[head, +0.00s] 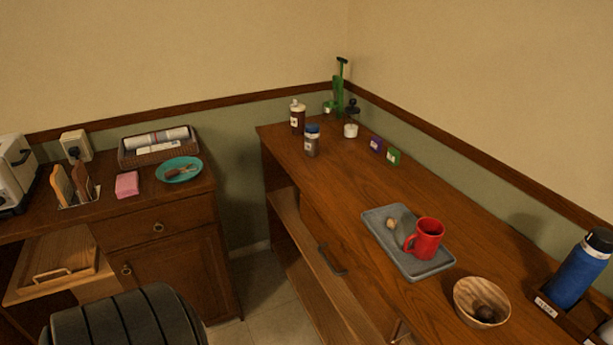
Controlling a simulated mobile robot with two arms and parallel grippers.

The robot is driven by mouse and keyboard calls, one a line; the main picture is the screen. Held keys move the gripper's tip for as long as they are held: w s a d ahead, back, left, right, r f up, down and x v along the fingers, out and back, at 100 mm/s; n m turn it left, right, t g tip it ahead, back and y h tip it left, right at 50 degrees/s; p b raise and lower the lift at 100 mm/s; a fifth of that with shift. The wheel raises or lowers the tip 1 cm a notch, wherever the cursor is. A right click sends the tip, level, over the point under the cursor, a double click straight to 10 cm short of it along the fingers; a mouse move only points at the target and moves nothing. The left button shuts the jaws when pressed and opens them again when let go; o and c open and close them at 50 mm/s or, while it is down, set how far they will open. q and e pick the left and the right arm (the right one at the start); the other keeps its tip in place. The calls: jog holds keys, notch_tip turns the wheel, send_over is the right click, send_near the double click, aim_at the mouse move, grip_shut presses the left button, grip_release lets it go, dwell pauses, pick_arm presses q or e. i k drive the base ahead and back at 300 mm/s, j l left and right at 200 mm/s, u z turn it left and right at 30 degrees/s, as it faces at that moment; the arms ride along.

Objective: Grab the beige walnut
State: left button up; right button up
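The beige walnut (391,223), a small light-brown round thing, lies on a grey rectangular tray (400,262) on the right-hand wooden counter. It sits toward the tray's back left, to the left of a red mug (429,238) on the same tray. There is a small gap between walnut and mug. A darker brown round thing (485,313) lies in a wooden bowl (466,290) nearer the front. Neither of my grippers shows in the head view.
A blue bottle (576,274) stands in a dark holder at the right. An open drawer (285,222) juts from the counter's left side.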

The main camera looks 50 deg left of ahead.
aim_at(392, 223)
jog(key=u, duration=0.95)
jog(key=i+u, duration=0.1)
jog(key=u, duration=0.3)
